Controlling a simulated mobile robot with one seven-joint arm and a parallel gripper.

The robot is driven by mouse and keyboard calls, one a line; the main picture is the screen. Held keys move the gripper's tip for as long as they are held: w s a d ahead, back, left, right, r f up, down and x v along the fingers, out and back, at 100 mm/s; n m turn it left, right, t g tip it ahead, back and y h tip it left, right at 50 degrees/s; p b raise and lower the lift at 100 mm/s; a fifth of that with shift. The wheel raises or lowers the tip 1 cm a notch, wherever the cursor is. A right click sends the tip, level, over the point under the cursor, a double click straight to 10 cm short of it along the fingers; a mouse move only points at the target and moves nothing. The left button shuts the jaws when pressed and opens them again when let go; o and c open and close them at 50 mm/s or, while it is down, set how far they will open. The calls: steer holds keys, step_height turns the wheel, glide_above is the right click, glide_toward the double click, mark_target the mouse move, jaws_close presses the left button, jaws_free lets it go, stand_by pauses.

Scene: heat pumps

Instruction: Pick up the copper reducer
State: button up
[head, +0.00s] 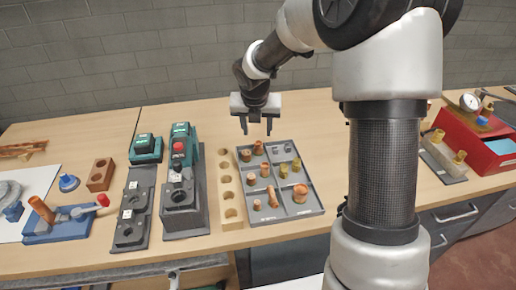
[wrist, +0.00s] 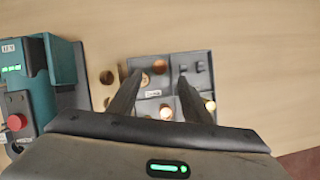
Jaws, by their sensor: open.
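A grey compartment tray (head: 318,211) on the wooden table holds several small copper and brass-coloured fittings and some grey ones. Copper pieces stand in its back left compartment (head: 258,147), its middle left one (head: 265,170) and its front left one (head: 272,196). A wide copper piece (head: 300,193) stands at front right. Which one is the reducer I cannot tell. My gripper (head: 257,129) is open and empty, pointing down above the tray's back left part. In the wrist view the fingers (wrist: 160,78) flank copper pieces (wrist: 159,66) below, and partly hide the tray.
A wooden block with holes (head: 229,195) stands left of the tray, beside green-and-black press machines (head: 182,190). A blue clamp tool (head: 62,225) is at far left. A red box (head: 472,140) with a gauge is at right. Table behind the tray is clear.

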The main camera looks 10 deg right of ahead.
mark_target(258, 143)
steer(key=b+x, duration=0.1)
steer(key=x, duration=0.7)
steer(key=shift+w+f, duration=0.1)
steer(key=shift+f, duration=0.05)
steer(key=c, duration=1.1)
step_height(258, 143, up, 10)
steer(key=shift+r+p, duration=0.1)
steer(key=shift+p, duration=0.75)
steer(key=shift+c, duration=0.2)
